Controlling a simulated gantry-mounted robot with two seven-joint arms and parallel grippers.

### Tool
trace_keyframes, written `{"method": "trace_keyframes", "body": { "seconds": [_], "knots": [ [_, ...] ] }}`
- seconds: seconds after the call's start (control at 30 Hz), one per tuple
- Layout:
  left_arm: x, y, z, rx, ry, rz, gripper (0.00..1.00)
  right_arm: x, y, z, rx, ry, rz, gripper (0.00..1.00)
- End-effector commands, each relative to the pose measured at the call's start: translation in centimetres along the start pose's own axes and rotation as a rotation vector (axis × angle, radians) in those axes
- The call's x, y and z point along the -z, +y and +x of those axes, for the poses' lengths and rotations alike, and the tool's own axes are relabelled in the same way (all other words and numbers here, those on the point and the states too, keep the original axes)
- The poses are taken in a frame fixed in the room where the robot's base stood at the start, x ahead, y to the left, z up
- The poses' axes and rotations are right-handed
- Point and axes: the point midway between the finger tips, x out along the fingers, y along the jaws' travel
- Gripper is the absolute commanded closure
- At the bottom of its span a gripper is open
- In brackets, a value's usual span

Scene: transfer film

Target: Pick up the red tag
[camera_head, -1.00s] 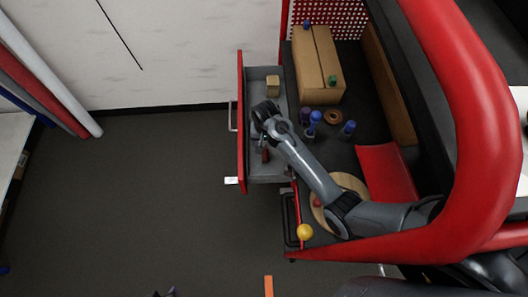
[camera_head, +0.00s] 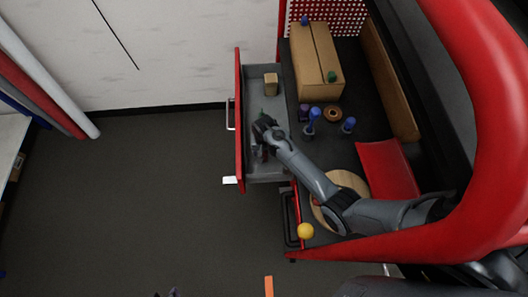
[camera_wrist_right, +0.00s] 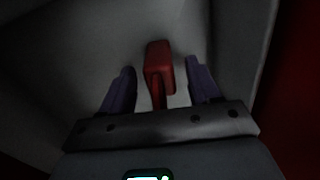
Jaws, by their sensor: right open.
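The red tag (camera_wrist_right: 158,62) shows in the right wrist view as a red block with a thinner red stem, inside a grey drawer. My right gripper (camera_wrist_right: 162,84) is open, with one purple finger on each side of the tag's stem and a gap on both sides. In the head view my right gripper (camera_head: 261,142) is over the open drawer (camera_head: 268,175), and the arm largely hides the tag there. A small purplish tip at the bottom edge of the head view looks like part of my left gripper (camera_head: 168,293); its jaws cannot be made out.
The drawer's red front (camera_head: 239,120) and side walls surround the gripper. A small wooden block (camera_head: 271,84) lies in the drawer's far end. On the worktop are a cardboard box (camera_head: 316,62), blue-topped items (camera_head: 314,114), a brown ring (camera_head: 333,114) and a round wooden board (camera_head: 350,182).

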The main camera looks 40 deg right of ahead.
Motion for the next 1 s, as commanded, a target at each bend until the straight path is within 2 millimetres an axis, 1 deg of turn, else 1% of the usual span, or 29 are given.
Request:
{"method": "trace_keyframes", "body": {
  "seconds": [0.23,0.27,0.6,0.87,1.0],
  "knots": [
    [-0.1,-0.1,0.0,0.005,-0.001,0.006,0.64,0.0,0.0,0.1,0.001,0.001,0.0,0.38],
    [-0.1,-0.2,0.0,0.006,-0.001,0.007,0.64,0.0,0.0,0.1,0.001,0.001,0.0,0.41],
    [-0.1,-0.3,0.0,0.009,-0.002,0.012,0.64,0.0,0.0,0.1,0.0,0.001,0.0,0.93],
    [-0.1,-0.2,0.0,0.006,-0.002,0.008,0.64,0.0,0.0,0.0,0.0,0.001,0.0,0.94],
    [0.1,-0.1,-0.3,0.002,-0.001,0.003,0.64,0.0,0.0,-1.1,0.001,0.002,0.0,0.94]
  ]
}}
